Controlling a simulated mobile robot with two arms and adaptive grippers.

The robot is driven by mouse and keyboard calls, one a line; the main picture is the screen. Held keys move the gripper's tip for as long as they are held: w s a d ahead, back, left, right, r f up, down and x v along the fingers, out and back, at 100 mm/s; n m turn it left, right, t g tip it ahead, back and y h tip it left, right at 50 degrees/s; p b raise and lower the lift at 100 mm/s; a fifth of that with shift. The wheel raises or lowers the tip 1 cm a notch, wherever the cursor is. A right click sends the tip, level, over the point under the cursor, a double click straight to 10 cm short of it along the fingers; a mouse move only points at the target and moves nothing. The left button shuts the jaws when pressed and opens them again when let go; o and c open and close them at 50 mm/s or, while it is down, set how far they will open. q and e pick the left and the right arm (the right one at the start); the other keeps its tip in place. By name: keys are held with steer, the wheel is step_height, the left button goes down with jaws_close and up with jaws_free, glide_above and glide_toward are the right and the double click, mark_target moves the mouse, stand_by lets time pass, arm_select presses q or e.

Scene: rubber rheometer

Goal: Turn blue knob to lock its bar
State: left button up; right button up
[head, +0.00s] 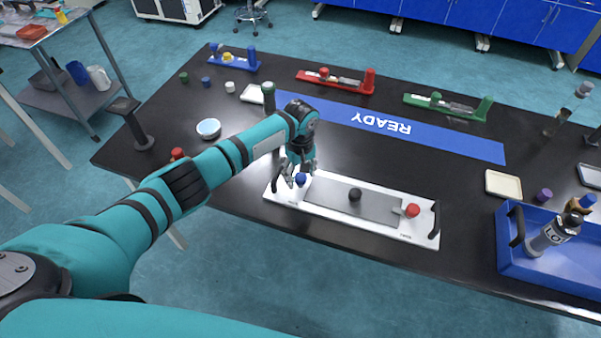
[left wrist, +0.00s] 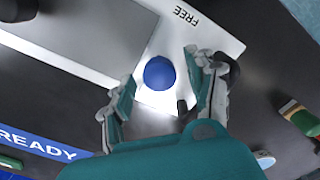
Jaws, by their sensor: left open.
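The blue knob (head: 300,179) is at the left end of a white plate (head: 283,196) with a grey middle panel. In the left wrist view the round blue knob (left wrist: 159,73) shows from above, near the printed word FREE. My left gripper (head: 301,170) is open just above the knob. In the left wrist view my left gripper (left wrist: 160,68) has one finger on each side of the knob, with no clear contact. The bar belonging to the knob cannot be made out. My right gripper is not in view.
A black knob (head: 355,195), a red knob (head: 412,210) and a dark end handle (head: 436,219) rise from the plate. A blue tray (head: 540,271) with a bottle (head: 556,231) is at the right. A blue READY strip (head: 450,143) lies behind on the black table.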

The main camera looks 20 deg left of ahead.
arm_select(q)
steer(key=c, duration=1.2)
steer(key=shift+o, duration=0.2)
steer(key=shift+m, duration=0.3)
steer(key=m+p, duration=0.1)
steer(key=m, duration=0.2)
steer(key=shift+d+p, duration=0.1)
steer(key=shift+p, duration=0.3)
steer(key=m+p, duration=0.1)
steer(key=m, duration=0.8)
steer(key=shift+m, duration=0.3)
steer(key=m, duration=0.4)
steer(key=shift+m+p, duration=0.3)
